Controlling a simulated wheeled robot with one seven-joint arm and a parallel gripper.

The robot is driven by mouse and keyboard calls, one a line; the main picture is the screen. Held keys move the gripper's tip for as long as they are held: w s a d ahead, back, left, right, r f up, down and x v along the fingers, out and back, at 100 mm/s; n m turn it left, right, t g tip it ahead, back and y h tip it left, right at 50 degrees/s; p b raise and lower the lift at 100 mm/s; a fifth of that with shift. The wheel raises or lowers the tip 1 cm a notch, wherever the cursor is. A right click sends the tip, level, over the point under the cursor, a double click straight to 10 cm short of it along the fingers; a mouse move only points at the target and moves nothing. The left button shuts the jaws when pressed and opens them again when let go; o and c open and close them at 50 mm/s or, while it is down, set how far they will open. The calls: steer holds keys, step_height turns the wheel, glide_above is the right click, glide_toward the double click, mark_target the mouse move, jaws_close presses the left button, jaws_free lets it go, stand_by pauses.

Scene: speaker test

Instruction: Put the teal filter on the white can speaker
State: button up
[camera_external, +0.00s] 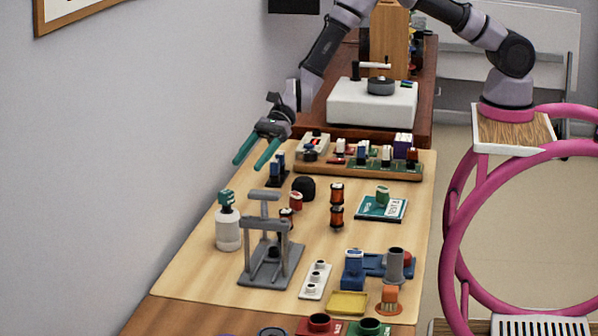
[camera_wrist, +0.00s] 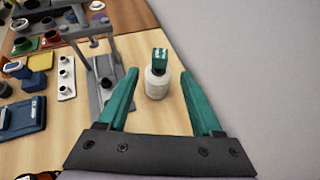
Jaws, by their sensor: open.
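A white can (camera_external: 228,231), which looks like the white can speaker, stands upright at the left of the wooden board. A teal block (camera_external: 226,198) with pale marks, likely the teal filter, sits on its top. In the wrist view the white can (camera_wrist: 157,84) and the teal block (camera_wrist: 160,56) show ahead, between the fingertips in the picture. My gripper (camera_external: 249,165) has teal fingers spread apart with nothing between them. It is raised near the wall, above the board's far left side and apart from the can. It also shows in the wrist view (camera_wrist: 160,74).
A grey press-like stand (camera_external: 268,267) is close right of the can. A small green piece (camera_external: 383,193) sits on a teal card (camera_external: 372,208). A yellow tray (camera_external: 347,303) and blue fixture (camera_external: 355,272) are nearer. The wall (camera_external: 100,150) borders the left; bare board lies around the can.

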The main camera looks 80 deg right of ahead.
steer(key=s+d+r+n+h, duration=0.1)
steer(key=s+d+r+n, duration=0.3)
steer(key=r, duration=0.6)
steer(key=s+d+r+n, duration=0.3)
steer(key=s+d+r, duration=0.1)
steer(key=d+r, duration=0.4)
steer(key=s+d+r+n+h, duration=0.1)
steer(key=s+d+r+n, duration=0.25)
steer(key=r, duration=0.75)
steer(key=s+d+r+n+t+h, duration=0.1)
steer(key=s+d+r+n+h, duration=0.2)
steer(key=s+d, duration=0.9)
steer(key=s+d+r+n+t+h, duration=0.1)
steer(key=s+d+r+n+h, duration=0.2)
steer(key=s+d, duration=1)
steer(key=s+n+h, duration=0.1)
steer(key=s+n, duration=0.1)
steer(key=s, duration=0.1)
steer(key=shift+s+d, duration=0.2)
steer(key=shift+d, duration=0.1)
